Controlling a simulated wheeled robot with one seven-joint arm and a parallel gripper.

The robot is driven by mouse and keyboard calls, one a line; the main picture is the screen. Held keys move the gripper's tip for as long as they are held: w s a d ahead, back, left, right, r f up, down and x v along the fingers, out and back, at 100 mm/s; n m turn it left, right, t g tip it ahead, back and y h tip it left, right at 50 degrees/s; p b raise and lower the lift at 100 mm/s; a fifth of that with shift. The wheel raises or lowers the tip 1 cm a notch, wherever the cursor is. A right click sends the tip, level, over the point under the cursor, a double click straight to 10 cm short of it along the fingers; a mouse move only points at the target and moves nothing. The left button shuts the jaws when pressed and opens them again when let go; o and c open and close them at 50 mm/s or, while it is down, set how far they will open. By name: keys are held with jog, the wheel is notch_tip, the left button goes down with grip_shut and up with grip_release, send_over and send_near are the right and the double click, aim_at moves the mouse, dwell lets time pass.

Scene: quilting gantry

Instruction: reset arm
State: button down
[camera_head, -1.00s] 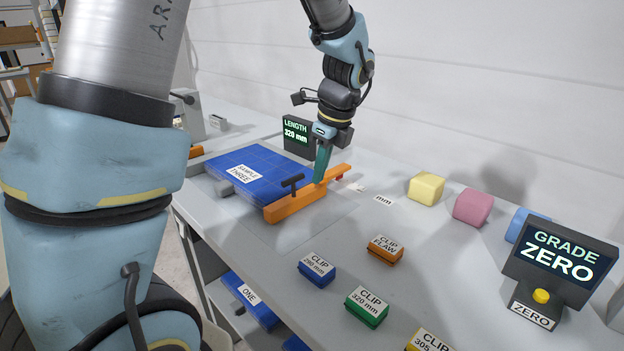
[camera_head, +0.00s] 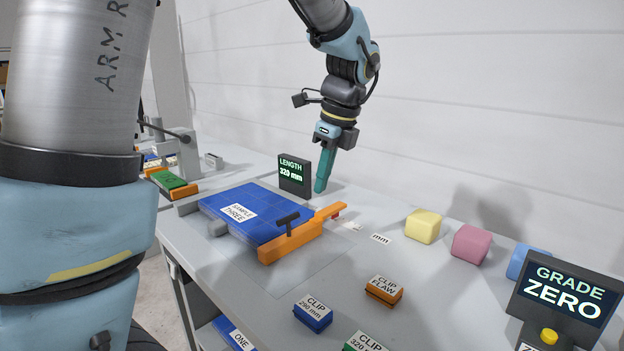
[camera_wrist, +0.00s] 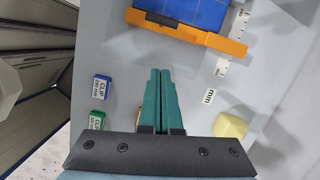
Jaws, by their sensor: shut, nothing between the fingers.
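My gripper (camera_head: 323,170) is at the end of my arm in the head view, above the bench behind the orange clamp bar (camera_head: 297,238). Its teal fingers are closed together with nothing between them, as the wrist view (camera_wrist: 160,75) also shows. The blue panel labelled SAMPLE THREE (camera_head: 240,205) lies on the bench to the left of the gripper, with the orange bar along its right side. In the wrist view the orange bar (camera_wrist: 180,30) and blue panel (camera_wrist: 185,10) are beyond the fingertips, apart from them.
A LENGTH display (camera_head: 293,175) reading 320 mm stands beside the gripper. Yellow (camera_head: 423,226), pink (camera_head: 471,244) and blue (camera_head: 521,262) blocks line the back right. CLIP FLAW (camera_head: 384,290) and CLIP 290 mm (camera_head: 313,314) sit in front. A GRADE ZERO display (camera_head: 565,290) stands at right.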

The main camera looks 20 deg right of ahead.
jog(key=s+a+f+n+h, duration=0.1)
jog(key=a+f+n, duration=0.4)
jog(key=a+n, duration=0.8)
jog(key=s+a+f+n+h, duration=0.1)
jog(key=s+a+f+n, duration=0.2)
jog(key=a+n, duration=1)
notch_tip(320, 180, down, 3)
jog(key=shift+f+n+g, duration=0.2)
jog(key=shift+n+g, duration=0.1)
jog(key=shift+n, duration=0.1)
